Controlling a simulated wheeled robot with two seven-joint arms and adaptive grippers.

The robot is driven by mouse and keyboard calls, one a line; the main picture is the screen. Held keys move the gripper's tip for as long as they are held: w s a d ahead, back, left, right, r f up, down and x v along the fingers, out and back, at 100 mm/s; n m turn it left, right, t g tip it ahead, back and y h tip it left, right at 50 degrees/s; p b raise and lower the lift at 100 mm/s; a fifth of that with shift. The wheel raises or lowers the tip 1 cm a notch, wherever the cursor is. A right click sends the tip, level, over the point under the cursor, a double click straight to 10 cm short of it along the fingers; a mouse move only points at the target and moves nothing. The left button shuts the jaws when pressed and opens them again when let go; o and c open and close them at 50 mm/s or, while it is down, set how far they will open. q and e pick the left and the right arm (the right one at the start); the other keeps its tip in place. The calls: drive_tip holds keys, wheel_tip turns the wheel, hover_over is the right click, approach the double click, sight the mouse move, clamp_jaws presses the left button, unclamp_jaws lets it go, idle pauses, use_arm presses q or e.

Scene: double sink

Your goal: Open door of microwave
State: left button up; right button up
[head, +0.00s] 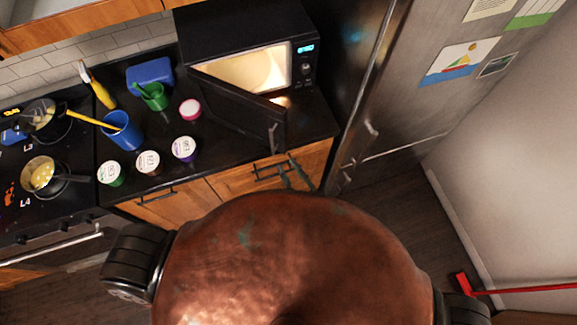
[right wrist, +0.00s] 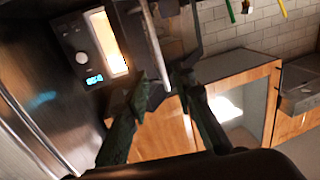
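The black microwave (head: 232,22) stands on the counter in the head view, its lit interior showing. Its door (head: 235,108) is partly open and swung out toward me, with a handle (head: 273,138) near its free edge. My right gripper (head: 296,172) is just below that edge, in front of the counter. In the right wrist view its two fingers (right wrist: 164,84) are apart, with the grey door handle (right wrist: 153,45) just beyond and between the tips; I cannot tell whether they touch. The microwave's lit panel (right wrist: 94,79) also shows there. My left gripper is not in view.
A steel fridge (head: 400,85) stands close on the right. Several lidded cups, a blue cup (head: 122,132) and a green cup (head: 154,97) stand on the counter left of the door. A stove with pans (head: 42,176) is at far left.

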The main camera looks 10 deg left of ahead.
sight(280, 143)
drive_tip(key=shift+w+d+f+m+y+b, duration=0.1)
drive_tip(key=shift+w+f+m+y+b, duration=0.25)
drive_tip(key=shift+m+b, duration=0.2)
drive_tip(key=c, duration=0.3)
drive_tip(key=w+m+g+y+b, duration=0.1)
drive_tip(key=d+f+m+g+b, duration=0.1)
drive_tip(key=m, duration=0.1)
drive_tip(key=shift+w+f+m+y, duration=0.25)
drive_tip(key=shift+w+y, duration=0.1)
clamp_jaws()
drive_tip(key=w+d+m+g+y+b, duration=0.2)
drive_tip(key=w+m+g+b, duration=0.2)
drive_tip(key=m, duration=0.5)
drive_tip(key=x, duration=0.3)
drive_tip(key=p+x, duration=0.1)
drive_tip(key=x, duration=0.2)
drive_tip(key=p+x, duration=0.1)
drive_tip(key=x, duration=0.2)
drive_tip(key=shift+w+a+f, duration=0.1)
drive_tip(key=shift+a+f, duration=0.15)
drive_tip(key=shift+f, duration=0.1)
